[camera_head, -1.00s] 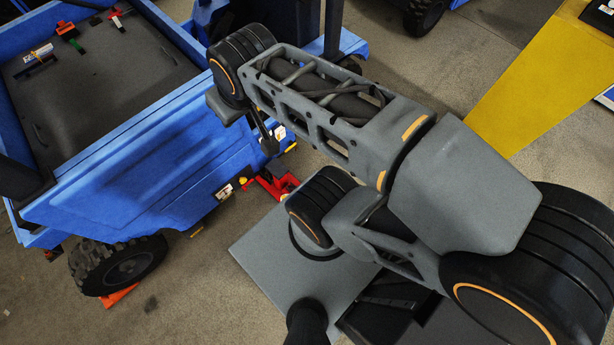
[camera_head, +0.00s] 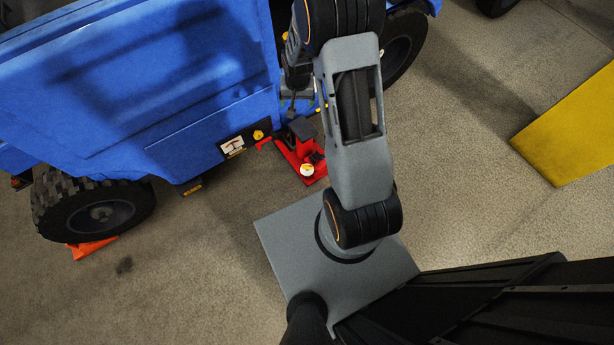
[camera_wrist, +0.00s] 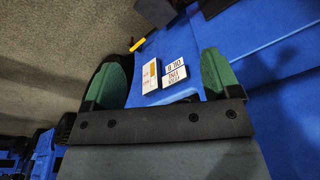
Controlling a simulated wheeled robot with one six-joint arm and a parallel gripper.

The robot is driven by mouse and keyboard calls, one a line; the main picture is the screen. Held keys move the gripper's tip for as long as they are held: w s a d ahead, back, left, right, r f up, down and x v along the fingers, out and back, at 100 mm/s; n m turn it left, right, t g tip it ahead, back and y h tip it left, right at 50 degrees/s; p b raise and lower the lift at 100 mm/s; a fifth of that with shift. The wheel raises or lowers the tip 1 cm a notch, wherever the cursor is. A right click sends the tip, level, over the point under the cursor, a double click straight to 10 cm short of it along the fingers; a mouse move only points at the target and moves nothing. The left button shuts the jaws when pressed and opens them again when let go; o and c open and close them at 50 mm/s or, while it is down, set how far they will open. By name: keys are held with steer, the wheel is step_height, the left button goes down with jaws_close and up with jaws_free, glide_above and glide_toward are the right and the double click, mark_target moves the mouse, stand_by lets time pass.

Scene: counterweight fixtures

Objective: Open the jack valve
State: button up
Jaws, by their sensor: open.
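A red jack (camera_head: 299,152) stands on the floor at the lower edge of the blue vehicle, near the middle of the head view. A round white and yellow part (camera_head: 307,169) sits on its near end; I cannot tell whether this is the valve. My gripper shows in the wrist view (camera_wrist: 162,76), its two green fingertips spread wide apart. It is open with nothing held. Beyond the fingertips are white printed labels (camera_wrist: 174,70) on blue bodywork. I cannot make out the jack in the wrist view.
The blue vehicle (camera_head: 140,75) fills the upper left of the head view. Its wheel (camera_head: 95,207) stands by an orange chock (camera_head: 92,248). A yellow floor area (camera_head: 572,130) lies at right. Bare concrete lies between it and my arm. A yellow bar (camera_wrist: 143,41) shows in the wrist view.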

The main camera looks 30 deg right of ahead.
steer(key=m+g+b, duration=0.2)
steer(key=b, duration=0.9)
glide_above(307, 166)
step_height(307, 166, down, 33)
step_height(307, 166, down, 13)
steer(key=b, duration=0.5)
steer(key=c, duration=0.9)
steer(key=shift+n+b, duration=0.3)
steer(key=shift+n, duration=1.3)
